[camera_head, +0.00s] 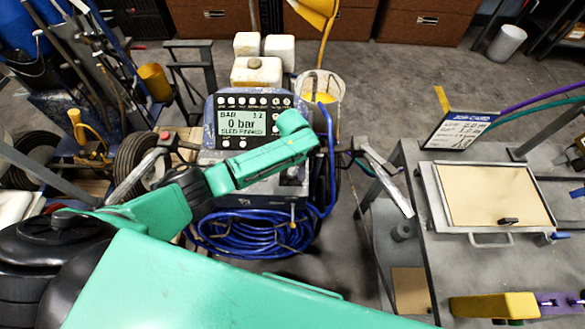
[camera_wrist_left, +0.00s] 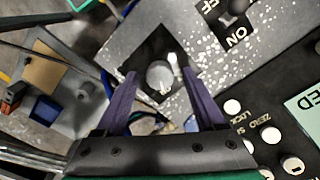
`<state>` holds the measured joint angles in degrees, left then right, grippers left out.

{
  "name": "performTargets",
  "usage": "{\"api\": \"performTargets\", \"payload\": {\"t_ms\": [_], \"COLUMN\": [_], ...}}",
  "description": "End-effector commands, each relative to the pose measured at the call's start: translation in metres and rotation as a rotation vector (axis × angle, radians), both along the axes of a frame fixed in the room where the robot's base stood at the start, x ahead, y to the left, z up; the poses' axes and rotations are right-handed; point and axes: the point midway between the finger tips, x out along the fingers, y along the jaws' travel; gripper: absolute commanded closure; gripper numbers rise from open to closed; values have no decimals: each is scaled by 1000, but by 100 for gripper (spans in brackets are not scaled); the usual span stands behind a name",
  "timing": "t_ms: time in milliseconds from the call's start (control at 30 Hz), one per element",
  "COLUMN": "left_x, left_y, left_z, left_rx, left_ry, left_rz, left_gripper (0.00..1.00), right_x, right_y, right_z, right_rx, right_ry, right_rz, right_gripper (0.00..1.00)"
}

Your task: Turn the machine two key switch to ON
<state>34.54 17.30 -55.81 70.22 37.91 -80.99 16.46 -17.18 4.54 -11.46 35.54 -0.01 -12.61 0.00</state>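The striper machine (camera_head: 212,160) stands in the middle of the head view, its display (camera_head: 241,122) reading 0 bar. My left arm reaches across its front, and the arm's green links hide part of the panel. In the left wrist view my left gripper (camera_wrist_left: 160,73) has two purple fingers spread apart. A round grey knob (camera_wrist_left: 160,76) on a dark diamond-shaped plate shows between the fingers, with gaps on both sides. A black switch (camera_wrist_left: 236,14) with OFF and ON lettering is at the top right of that view, outside the fingers. I cannot tell whether it is the key switch.
A coiled blue hose (camera_head: 255,235) hangs at the machine's front. A bucket (camera_head: 322,88) is behind the machine. Clear floor (camera_head: 400,95) lies at the back right.

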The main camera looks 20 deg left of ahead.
Motion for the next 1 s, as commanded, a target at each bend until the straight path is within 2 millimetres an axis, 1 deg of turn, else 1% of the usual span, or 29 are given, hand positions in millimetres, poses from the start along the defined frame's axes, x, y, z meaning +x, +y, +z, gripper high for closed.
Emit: {"api": "performTargets", "payload": {"t_ms": [267,367,433,467,567,700,800,900,1000], "left_x": [0,1,1,1,1,1,1,1,0], "left_y": [0,0,0,0,0,0,0,0,0], "left_z": [0,6,15,21,47,89,116,134,144], "left_rx": [0,-2,-1,-2,-3,-3,-2,-2,1], "left_ry": [0,-1,-2,-2,-4,-5,-5,-2,-1], "left_rz": [1,1,1,0,-1,-1,0,0,0], "left_gripper": [28,28,28,28,28,28,28,28,28], "right_x": [0,0,0,0,0,0,0,0,0], "right_y": [-1,-1,-1,-1,-1,-1,-1,-1,-1], "right_z": [0,1,1,2,2,-2,-5,-7,-7], "right_rx": [-1,-1,-1,-1,-1,-1,-1,-1,-1], "right_ry": [0,0,0,0,0,0,0,0,0], "right_rz": [0,0,0,0,0,0,0,0,0], "right_gripper": [50,50,50,50,50,50,50,50,50]}}
